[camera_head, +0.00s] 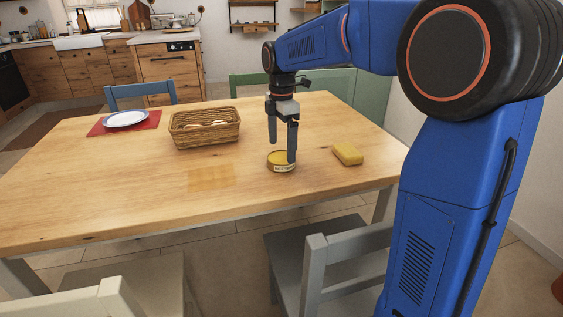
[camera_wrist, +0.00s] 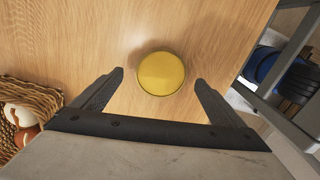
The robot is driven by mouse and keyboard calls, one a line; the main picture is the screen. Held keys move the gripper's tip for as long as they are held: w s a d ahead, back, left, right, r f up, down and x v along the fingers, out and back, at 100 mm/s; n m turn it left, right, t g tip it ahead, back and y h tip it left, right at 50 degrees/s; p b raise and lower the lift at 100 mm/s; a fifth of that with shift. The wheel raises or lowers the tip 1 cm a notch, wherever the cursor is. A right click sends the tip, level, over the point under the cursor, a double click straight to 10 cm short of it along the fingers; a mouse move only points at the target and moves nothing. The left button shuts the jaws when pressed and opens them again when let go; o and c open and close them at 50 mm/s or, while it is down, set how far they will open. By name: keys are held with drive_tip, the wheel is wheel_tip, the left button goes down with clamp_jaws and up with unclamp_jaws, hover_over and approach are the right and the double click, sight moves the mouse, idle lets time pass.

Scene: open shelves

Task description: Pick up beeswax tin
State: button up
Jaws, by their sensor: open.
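The beeswax tin (camera_head: 281,162) is a small round tin with a yellow top and a pale label on its side. It sits upright on the wooden table, and in the wrist view its yellow top (camera_wrist: 161,73) lies just beyond the fingertips, midway between their lines. My gripper (camera_head: 282,152) points down over the tin, with one finger in front of part of it in the head view. In the wrist view my gripper (camera_wrist: 158,78) is open and empty, its two fingers wide apart. Whether a finger touches the tin cannot be told.
A yellow sponge-like block (camera_head: 348,153) lies right of the tin. A wicker basket (camera_head: 205,140) with items stands to the left. A plate (camera_head: 127,119) rests on a red mat (camera_head: 97,130) farther left. Chairs surround the table (camera_head: 120,190); its front left is clear.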

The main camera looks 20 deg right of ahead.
sight(282, 157)
drive_tip(key=shift+s+f, duration=0.1)
drive_tip(key=shift+f, duration=1.4)
